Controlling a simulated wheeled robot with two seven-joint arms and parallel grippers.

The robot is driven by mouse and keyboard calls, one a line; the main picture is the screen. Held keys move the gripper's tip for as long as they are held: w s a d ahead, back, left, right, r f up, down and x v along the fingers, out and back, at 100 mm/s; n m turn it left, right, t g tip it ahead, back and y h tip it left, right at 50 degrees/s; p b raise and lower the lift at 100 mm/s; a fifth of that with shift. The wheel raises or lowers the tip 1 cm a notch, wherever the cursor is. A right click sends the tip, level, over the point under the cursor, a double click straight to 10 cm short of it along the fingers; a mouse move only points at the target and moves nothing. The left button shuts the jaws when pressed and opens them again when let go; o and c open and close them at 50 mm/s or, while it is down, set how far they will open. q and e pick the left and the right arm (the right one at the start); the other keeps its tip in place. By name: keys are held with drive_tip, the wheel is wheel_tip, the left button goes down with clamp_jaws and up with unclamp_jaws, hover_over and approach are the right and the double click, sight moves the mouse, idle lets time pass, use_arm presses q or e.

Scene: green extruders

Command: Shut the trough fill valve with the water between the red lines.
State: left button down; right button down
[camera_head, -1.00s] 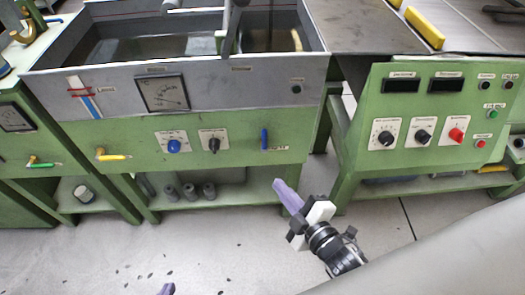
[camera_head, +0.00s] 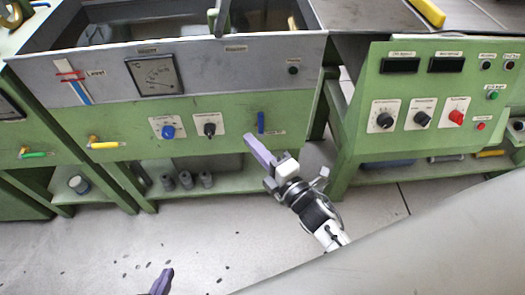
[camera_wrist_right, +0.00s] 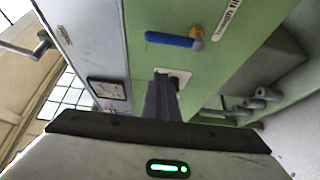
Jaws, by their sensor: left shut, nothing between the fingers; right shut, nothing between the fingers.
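The blue valve lever (camera_head: 261,122) stands upright in the picture on the green trough front. In the right wrist view, the lever (camera_wrist_right: 170,40) has a brass pivot at one end, beside a label starting "Trough". The level gauge (camera_head: 76,84) on the grey trough wall has two red lines near its top and a blue column; whether the blue top lies between them is too small to tell. My right gripper (camera_head: 255,145) is shut and empty, just below the lever and apart from it. My left gripper (camera_head: 162,281) is shut and empty at the bottom edge.
A blue knob (camera_head: 168,132) and a black knob (camera_head: 210,129) are left of the lever. A yellow-handled valve (camera_head: 104,145) sits further left. A control panel (camera_head: 440,95) stands at right. The floor in front is open.

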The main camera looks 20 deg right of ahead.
sight(261, 124)
drive_tip(key=w+d, duration=0.1)
drive_tip(key=w, duration=0.1)
drive_tip(key=w+d, duration=0.1)
drive_tip(key=w, duration=0.1)
drive_tip(key=shift+d, duration=0.4)
